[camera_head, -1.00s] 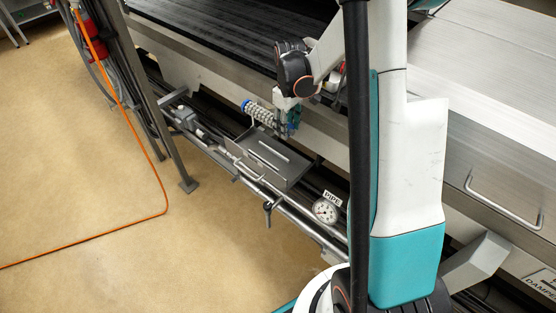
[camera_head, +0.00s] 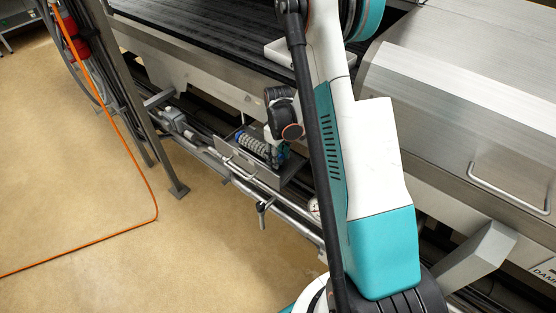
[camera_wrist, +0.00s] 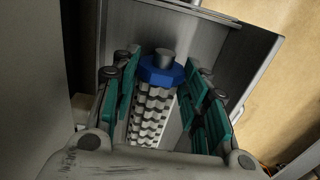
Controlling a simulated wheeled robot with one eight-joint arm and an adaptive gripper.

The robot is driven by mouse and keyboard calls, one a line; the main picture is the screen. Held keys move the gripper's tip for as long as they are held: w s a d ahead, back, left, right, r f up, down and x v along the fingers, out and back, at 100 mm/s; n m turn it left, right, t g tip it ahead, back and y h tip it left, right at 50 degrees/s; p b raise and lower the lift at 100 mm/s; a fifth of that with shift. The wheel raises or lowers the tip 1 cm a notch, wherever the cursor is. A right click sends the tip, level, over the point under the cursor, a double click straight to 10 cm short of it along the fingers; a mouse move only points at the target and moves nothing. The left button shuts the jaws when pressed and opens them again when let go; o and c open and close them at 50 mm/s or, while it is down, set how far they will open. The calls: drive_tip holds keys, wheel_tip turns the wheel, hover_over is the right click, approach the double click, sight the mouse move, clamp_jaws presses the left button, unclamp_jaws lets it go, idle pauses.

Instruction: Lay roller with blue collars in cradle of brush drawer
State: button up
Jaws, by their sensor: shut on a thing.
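The roller with blue collars (camera_head: 252,145) has a pale, ribbed body. It lies level with the brush drawer (camera_head: 266,180), low behind the drawer's front wall. My gripper (camera_head: 279,153) is at the roller's right end. In the wrist view, teal finger pads (camera_wrist: 160,110) stand on both sides of the roller, and they are shut on it. One blue collar (camera_wrist: 161,70) with a grey end stub shows beyond the fingers, between the drawer's metal walls (camera_wrist: 222,62). The cradle is hidden under the roller, so I cannot tell whether the roller touches it.
A metal pipe rail with a valve handle (camera_head: 263,208) runs in front of the drawer. A gauge (camera_head: 314,209) is partly hidden by my arm. A steel post (camera_head: 150,120) and an orange hose (camera_head: 141,168) stand left.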

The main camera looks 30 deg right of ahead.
drive_tip(key=shift+f, duration=0.7)
drive_tip(key=shift+f, duration=0.1)
drive_tip(key=o, duration=1.3)
drive_tip(key=shift+c, duration=0.2)
wheel_tip(320, 180, up, 12)
drive_tip(key=p, duration=0.4)
